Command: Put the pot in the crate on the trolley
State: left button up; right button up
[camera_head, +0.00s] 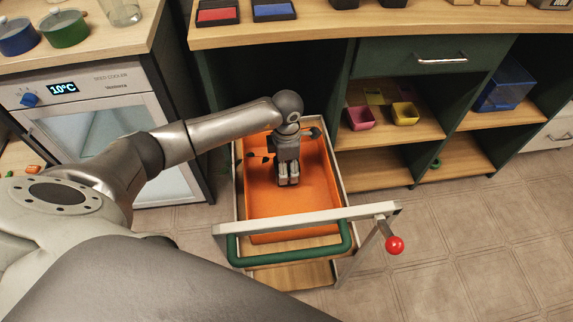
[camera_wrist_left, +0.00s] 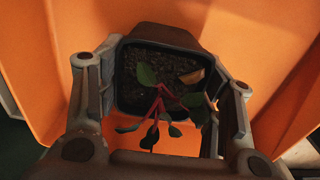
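The pot (camera_wrist_left: 138,95) is dark and square, with soil and a small red-stemmed, green-leaved seedling. The left wrist view shows it between the two fingers of my left gripper (camera_wrist_left: 165,112), whose pads lie close against its sides. In the head view my left gripper (camera_head: 288,181) is inside the orange crate (camera_head: 310,205); a few dark leaves show beside it, and the pot body is hidden. The crate sits on the trolley (camera_head: 330,216), which has a green handle. I cannot tell whether the pot touches the crate floor. My right gripper is out of view.
A seed cooler (camera_head: 98,105) stands left of the trolley. A green and wood workbench (camera_head: 330,32) lies behind it, with pink (camera_head: 360,118) and yellow (camera_head: 405,113) pots on a shelf. A red knob (camera_head: 395,244) sticks out at the right. Tiled floor on the right is clear.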

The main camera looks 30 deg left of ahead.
pick_arm(q)
jog(key=o, duration=0.5)
jog(key=shift+c, duration=0.2)
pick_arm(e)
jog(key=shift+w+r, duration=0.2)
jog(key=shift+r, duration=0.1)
pick_arm(q)
jog(key=shift+r, duration=0.1)
jog(key=shift+r, duration=0.4)
notch_tip(320, 180, up, 11)
jog(key=p, duration=0.1)
jog(key=shift+r, duration=0.15)
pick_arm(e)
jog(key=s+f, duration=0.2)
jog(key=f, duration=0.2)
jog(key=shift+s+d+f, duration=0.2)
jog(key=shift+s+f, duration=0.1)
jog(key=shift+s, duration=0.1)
